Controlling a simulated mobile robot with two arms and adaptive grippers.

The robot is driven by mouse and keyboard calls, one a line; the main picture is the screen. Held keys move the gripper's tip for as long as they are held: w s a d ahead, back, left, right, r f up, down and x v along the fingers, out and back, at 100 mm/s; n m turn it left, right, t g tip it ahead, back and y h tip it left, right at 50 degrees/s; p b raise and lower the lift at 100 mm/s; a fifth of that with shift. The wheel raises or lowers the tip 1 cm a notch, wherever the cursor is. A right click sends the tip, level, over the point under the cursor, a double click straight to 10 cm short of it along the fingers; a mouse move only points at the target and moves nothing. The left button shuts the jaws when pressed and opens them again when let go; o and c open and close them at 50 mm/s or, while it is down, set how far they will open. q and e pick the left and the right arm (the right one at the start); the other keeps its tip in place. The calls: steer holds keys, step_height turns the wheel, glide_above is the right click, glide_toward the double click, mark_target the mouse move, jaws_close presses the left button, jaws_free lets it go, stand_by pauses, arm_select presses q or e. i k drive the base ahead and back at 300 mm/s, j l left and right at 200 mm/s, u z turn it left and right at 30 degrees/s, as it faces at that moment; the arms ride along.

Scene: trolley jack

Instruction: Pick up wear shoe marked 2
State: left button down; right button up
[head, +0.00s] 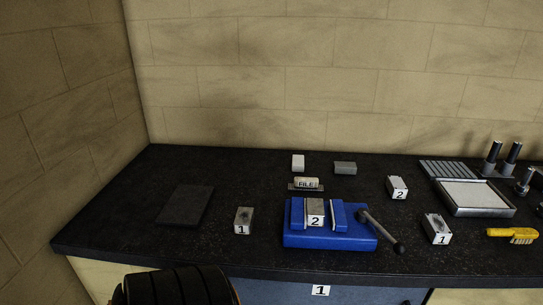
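Two small metal blocks carry a 2. One block (315,207) sits between the jaws of the blue vise (330,240), with its label facing front. The other block marked 2 (397,184) lies on the dark bench to the right of and behind the vise. I cannot tell from their looks which is the wear shoe. Neither gripper shows. A black ribbed rounded part at the lower left edge seems to be part of my arm.
Blocks marked 1 stand left (244,221) and right (437,228) of the vise. The vise handle (383,233) juts right. Behind are a FILE holder (306,184) and two plain blocks. A tray (476,198), yellow brush (514,235) and dark mat (185,206) lie around.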

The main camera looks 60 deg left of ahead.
mark_target(314, 210)
steer(key=u, duration=1.85)
